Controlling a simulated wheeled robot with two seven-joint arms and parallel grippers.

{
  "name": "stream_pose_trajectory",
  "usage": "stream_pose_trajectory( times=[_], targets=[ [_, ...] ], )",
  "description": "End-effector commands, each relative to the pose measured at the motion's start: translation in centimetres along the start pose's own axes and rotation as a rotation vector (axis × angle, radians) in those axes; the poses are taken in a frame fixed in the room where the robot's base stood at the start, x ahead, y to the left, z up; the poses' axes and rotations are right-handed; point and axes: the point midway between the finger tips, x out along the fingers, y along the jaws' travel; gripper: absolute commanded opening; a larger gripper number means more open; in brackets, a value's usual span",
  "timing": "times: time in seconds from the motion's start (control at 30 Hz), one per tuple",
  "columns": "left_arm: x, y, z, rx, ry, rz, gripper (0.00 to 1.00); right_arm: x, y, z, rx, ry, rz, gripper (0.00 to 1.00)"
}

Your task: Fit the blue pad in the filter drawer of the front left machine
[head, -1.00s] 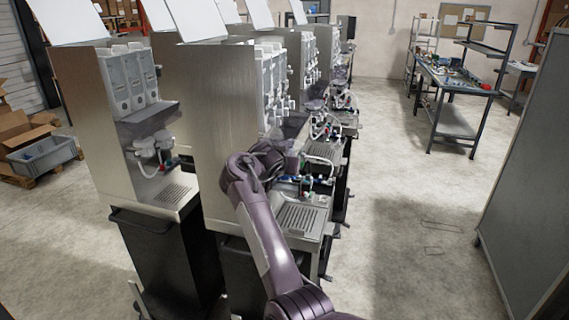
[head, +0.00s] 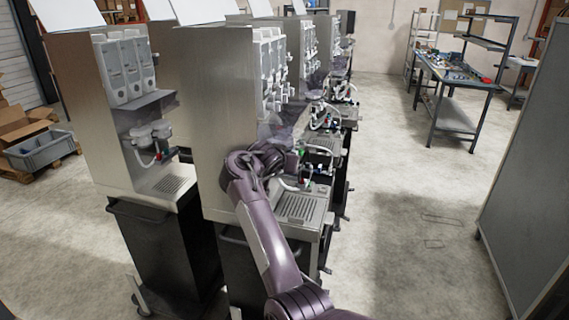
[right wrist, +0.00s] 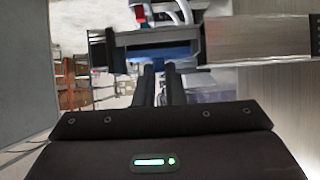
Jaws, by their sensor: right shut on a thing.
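In the right wrist view, my right gripper (right wrist: 160,72) is shut, with its two dark fingers close together at the blue pad (right wrist: 178,52). The pad shows as a blue strip within a dark, drawer-like frame (right wrist: 101,50). I cannot tell whether the pad is fully seated there or still partly above it. In the head view, my right arm reaches to the nearer steel machine (head: 212,120), and its wrist hides the fingertips, pad and drawer. Another steel machine (head: 82,110) stands to its left. My left gripper is out of view.
Drip trays (head: 300,207) and tubes crowd the machine fronts. More machines stand behind in the row. A grey panel (head: 530,190) stands at the right. The floor (head: 400,215) between is clear. A workbench (head: 450,85) is at the back right.

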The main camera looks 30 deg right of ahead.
Motion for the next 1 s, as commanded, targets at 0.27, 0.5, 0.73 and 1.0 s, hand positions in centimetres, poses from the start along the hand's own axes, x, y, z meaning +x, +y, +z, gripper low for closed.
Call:
stream_pose_trajectory(
  times=[0.27,0.5,0.73,1.0],
  targets=[
    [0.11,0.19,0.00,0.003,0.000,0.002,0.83,0.28,0.00,0.47,-0.001,-0.001,0.000,0.00],
    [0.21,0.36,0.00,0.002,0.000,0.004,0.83,0.53,0.01,0.88,-0.001,0.000,0.000,0.00],
    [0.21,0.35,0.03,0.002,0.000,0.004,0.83,0.57,0.01,0.93,0.000,0.000,0.000,0.17],
    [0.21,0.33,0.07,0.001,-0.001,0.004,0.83,0.57,0.01,0.92,0.000,0.000,0.000,0.17]
  ],
)
